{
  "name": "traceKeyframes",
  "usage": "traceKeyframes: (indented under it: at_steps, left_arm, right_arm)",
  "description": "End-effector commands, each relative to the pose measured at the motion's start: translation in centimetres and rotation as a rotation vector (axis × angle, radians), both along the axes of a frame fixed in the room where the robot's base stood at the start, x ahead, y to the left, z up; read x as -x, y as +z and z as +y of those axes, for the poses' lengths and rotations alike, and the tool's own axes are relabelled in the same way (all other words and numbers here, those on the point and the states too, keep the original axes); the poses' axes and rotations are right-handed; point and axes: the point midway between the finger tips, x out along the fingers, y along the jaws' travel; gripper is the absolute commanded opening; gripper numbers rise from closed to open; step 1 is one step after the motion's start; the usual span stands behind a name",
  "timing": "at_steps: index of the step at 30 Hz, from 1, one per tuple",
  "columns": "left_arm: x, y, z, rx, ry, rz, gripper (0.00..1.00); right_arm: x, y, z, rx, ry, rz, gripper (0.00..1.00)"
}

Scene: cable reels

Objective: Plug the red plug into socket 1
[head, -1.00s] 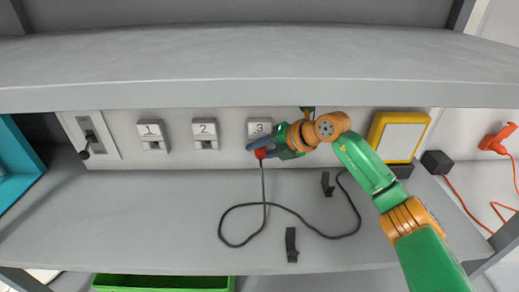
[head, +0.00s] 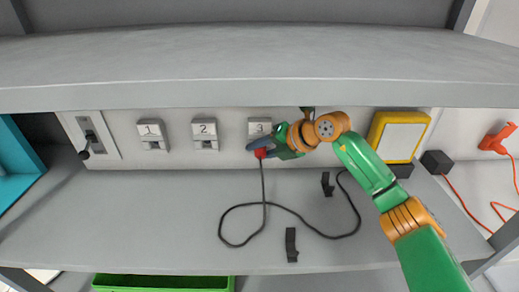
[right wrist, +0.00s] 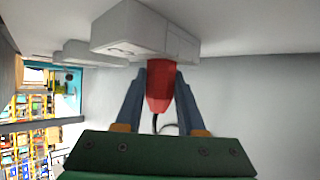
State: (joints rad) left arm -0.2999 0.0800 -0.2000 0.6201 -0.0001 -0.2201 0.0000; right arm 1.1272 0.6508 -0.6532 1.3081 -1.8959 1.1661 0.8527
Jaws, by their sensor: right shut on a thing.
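The red plug (head: 261,153) is held upright by my right gripper (head: 254,147), which is shut on it just below socket 3 (head: 259,126). In the right wrist view, the red plug (right wrist: 159,92) sits between the two fingers, its top against the underside of a white socket box (right wrist: 145,32); I cannot tell whether it is inserted. Socket 1 (head: 152,134) is at the left of the wall row and nothing is plugged in below it. Socket 2 (head: 204,133) is between them, also free. My left gripper is not in view.
The plug's dark cable (head: 230,213) loops over the grey shelf (head: 150,230) past two black clips (head: 291,245). A switch plate (head: 92,133) is left of socket 1, a yellow-framed panel (head: 376,138) at the right. An upper shelf (head: 250,70) overhangs the sockets.

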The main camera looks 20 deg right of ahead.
Motion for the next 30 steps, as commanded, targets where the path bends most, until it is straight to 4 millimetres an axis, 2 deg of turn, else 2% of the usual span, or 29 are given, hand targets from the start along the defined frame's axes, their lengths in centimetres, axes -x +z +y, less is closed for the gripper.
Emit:
traceKeyframes:
  at_steps: [11, 30]
  left_arm:
    - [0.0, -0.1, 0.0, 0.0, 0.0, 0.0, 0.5]
    - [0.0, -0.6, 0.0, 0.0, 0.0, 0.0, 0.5]
  right_arm:
    - [0.1, 0.0, 0.0, -0.001, 0.0, -0.001, 0.0]
    - [1.8, -0.1, 0.5, 0.0, 0.0, 0.0, 0.0]
